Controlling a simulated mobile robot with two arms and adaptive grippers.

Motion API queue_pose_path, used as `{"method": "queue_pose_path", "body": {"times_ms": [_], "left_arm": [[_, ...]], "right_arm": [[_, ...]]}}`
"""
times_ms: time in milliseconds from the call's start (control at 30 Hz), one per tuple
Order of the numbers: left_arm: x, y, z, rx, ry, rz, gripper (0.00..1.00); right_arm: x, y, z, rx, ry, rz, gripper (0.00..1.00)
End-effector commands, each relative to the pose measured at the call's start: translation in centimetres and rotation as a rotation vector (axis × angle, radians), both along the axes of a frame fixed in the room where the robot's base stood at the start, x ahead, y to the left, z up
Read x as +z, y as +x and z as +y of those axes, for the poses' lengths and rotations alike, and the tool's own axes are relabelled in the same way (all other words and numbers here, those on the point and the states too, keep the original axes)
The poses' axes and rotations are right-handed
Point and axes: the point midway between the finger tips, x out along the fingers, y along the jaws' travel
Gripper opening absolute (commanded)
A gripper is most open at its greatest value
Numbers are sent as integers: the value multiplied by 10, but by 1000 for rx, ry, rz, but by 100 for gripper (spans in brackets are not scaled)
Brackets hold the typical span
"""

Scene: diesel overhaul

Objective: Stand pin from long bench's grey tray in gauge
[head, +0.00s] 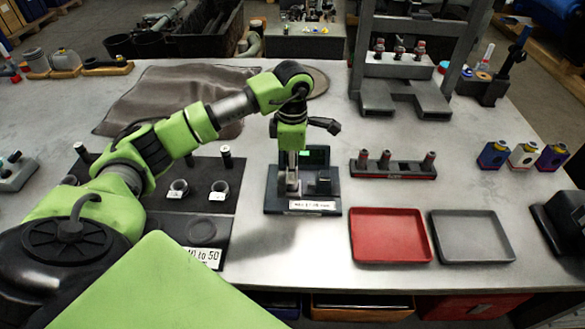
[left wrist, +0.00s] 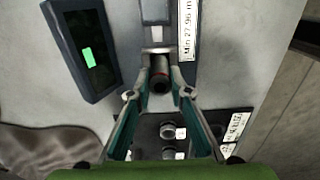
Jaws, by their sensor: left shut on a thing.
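My left gripper (head: 291,178) points down over the gauge (head: 273,200), a dark base with a green-lit display and a white label. In the left wrist view its fingertips (left wrist: 160,88) are shut on a dark pin (left wrist: 159,72) with a red band. The pin is at the gauge's pale metal holder (left wrist: 157,48); I cannot tell whether it bears on the gauge. The gauge's display (left wrist: 87,52) is beside it, and the label reads about "Min 27.96". The grey tray (head: 472,259) on the long bench is empty. My right gripper is not in view.
A red tray (head: 390,259) lies empty left of the grey one. A dark mat (head: 204,229) with rings and pins lies left of the gauge. A grey press frame (head: 445,60) stands at the back right.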

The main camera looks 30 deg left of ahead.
Motion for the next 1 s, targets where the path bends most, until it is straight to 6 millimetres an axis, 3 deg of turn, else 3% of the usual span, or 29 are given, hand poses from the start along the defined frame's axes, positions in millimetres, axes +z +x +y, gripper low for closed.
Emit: {"method": "queue_pose_path", "body": {"times_ms": [900,933,1000], "left_arm": [[-9,0,0,0,0,-1,0],[-9,0,0,0,0,-1,24],[-9,0,0,0,0,-1,38]], "right_arm": [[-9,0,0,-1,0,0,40],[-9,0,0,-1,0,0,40],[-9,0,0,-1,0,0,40]]}}
